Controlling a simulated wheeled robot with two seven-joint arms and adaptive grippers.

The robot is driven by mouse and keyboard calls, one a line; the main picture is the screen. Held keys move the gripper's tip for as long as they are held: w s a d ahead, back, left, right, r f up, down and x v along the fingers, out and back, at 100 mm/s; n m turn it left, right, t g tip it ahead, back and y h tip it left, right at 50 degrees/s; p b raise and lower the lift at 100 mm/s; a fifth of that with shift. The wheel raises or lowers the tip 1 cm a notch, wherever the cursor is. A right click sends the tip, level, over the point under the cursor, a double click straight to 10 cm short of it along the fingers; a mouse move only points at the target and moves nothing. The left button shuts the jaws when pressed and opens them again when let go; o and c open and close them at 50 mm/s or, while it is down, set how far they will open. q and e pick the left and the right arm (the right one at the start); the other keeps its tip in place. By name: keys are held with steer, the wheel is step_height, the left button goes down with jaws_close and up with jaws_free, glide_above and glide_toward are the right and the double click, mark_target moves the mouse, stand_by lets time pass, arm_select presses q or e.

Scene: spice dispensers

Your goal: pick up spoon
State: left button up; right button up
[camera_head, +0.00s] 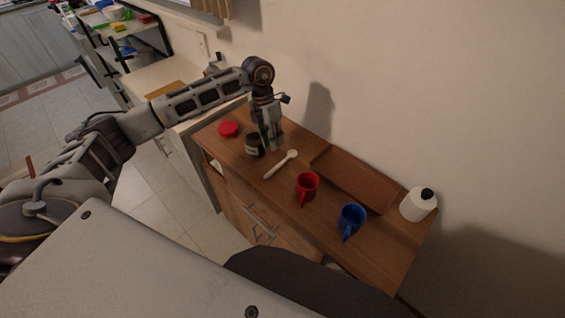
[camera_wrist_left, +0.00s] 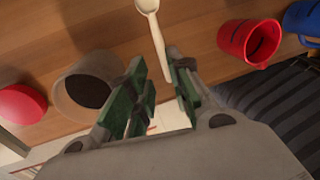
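A cream spoon (camera_head: 280,165) lies on the wooden cabinet top, between the dark jar and the red mug. In the left wrist view the spoon (camera_wrist_left: 153,24) has its bowl at the top edge and its handle pointing down to the gap between my fingers. My left gripper (camera_head: 271,143) points down above the cabinet, beside the jar and near the spoon. In the left wrist view its green-padded fingers (camera_wrist_left: 157,82) are apart, with nothing gripped between them. The end of the handle shows near the right finger. My right gripper is not in view.
An open dark jar (camera_head: 254,146) and a red lid (camera_head: 228,129) are left of the spoon. A red mug (camera_head: 306,188), a blue mug (camera_head: 351,221), a brown tray (camera_head: 350,180) and a white bottle (camera_head: 416,205) are to its right. The wall borders the cabinet's back.

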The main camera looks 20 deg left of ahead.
mark_target(278, 164)
arm_select(q)
steer(key=f, duration=0.3)
steer(key=shift+s+d+f, duration=0.15)
steer(key=shift+d+f, duration=0.05)
steer(key=shift+d, duration=0.15)
steer(key=shift+d+f, duration=0.1)
steer(key=shift+f, duration=0.65)
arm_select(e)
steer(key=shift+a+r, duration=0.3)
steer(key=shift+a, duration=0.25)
arm_select(q)
steer(key=shift+f+p, duration=0.15)
steer(key=shift+p, duration=0.15)
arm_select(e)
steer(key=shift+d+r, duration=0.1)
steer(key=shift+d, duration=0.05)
arm_select(q)
steer(key=shift+s+d+f, duration=0.1)
steer(key=shift+d+f, duration=0.15)
steer(key=shift+f, duration=0.4)
steer(key=shift+d+f+p, duration=0.2)
steer(key=shift+f+p, duration=0.35)
steer(key=shift+f, duration=0.4)
steer(key=shift+d+f, duration=0.1)
steer(key=shift+f, duration=0.7)
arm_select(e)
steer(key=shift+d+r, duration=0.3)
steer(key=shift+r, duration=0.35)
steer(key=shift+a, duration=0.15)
